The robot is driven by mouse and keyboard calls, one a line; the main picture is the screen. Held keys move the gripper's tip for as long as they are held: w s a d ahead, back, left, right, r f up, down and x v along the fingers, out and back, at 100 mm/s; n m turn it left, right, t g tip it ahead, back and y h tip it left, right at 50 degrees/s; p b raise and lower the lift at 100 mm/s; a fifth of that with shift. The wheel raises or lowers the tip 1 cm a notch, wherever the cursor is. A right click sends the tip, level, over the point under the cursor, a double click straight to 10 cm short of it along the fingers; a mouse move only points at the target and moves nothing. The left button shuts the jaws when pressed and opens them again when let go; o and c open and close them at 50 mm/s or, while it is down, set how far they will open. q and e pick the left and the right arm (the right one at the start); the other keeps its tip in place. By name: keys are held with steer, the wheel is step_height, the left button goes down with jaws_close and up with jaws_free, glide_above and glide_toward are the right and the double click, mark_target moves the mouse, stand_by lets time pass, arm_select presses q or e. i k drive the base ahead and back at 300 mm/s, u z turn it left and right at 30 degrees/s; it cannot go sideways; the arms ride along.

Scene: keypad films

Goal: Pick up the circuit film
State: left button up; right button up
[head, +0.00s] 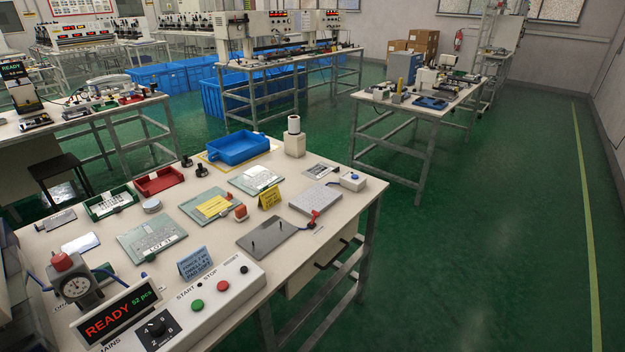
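Several thin sheets lie flat on the near workbench (330,180) in the head view. A grey-green sheet marked with a lot label (152,239) lies left of centre. A similar sheet with a yellow label (211,206) lies behind it to the right. A third pale sheet (255,180) lies further back. I cannot tell for sure which of them is the circuit film. A dark grey plate with two upright pegs (267,238) lies at the front right and looks bare. Neither of my grippers is in view.
A control box with coloured buttons (208,300) and a READY display (118,314) stand at the front. A dial gauge (76,284) stands at left. A blue tray (238,148), red tray (158,181) and green tray (110,202) sit at the back. Green floor is clear at right.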

mark_target(260, 181)
steer(key=z, duration=1.25)
steer(key=i, duration=4.95)
steer(key=u, duration=2.4)
steer(key=i, duration=1.15)
steer(key=u, duration=1.6)
